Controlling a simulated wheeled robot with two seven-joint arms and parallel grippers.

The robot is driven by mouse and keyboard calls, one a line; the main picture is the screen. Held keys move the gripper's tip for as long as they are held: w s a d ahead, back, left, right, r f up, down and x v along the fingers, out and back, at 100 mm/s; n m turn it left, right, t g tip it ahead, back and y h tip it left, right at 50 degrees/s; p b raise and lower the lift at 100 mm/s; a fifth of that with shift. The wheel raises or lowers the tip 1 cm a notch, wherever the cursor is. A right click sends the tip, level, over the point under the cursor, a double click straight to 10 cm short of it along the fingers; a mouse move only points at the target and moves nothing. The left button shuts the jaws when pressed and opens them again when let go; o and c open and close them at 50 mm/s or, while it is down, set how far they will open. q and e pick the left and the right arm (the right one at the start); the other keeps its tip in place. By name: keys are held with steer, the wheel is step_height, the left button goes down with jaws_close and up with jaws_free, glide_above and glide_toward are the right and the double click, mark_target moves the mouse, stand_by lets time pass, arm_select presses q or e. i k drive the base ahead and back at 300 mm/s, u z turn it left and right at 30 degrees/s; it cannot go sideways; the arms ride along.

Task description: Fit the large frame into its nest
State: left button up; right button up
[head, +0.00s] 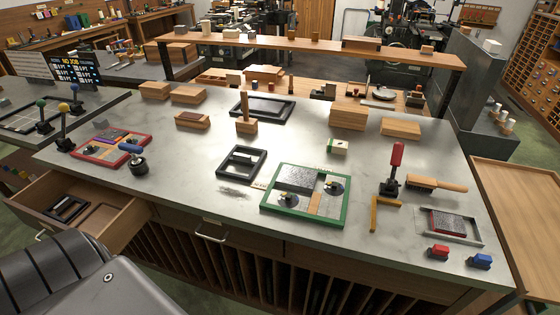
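Two empty-looking black frames lie flat on the grey bench top in the head view. The bigger black frame (256,118) is at the back middle, between wooden blocks. The smaller black frame (260,166) is nearer the middle and has a crossbar. A green frame (300,219) at the front middle and a red frame (137,153) at the left hold blocks and round pieces. An open wooden drawer (117,214) at the front left holds another small black frame (66,208) beside a shallow wooden compartment. I cannot tell which place is the nest. Neither of my grippers is in view.
Wooden blocks (348,117) stand along the bench's back. A red-handled tool (395,165), a brush (436,184), a metal tray (479,237), a red stamp (438,252) and a blue stamp (481,261) are at the right. A dark-knobbed tool (137,164) stands at the left.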

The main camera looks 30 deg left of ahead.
mark_target(105, 222)
steer(key=z, duration=2.05)
steer(key=k, duration=1.55)
steer(key=u, duration=1.35)
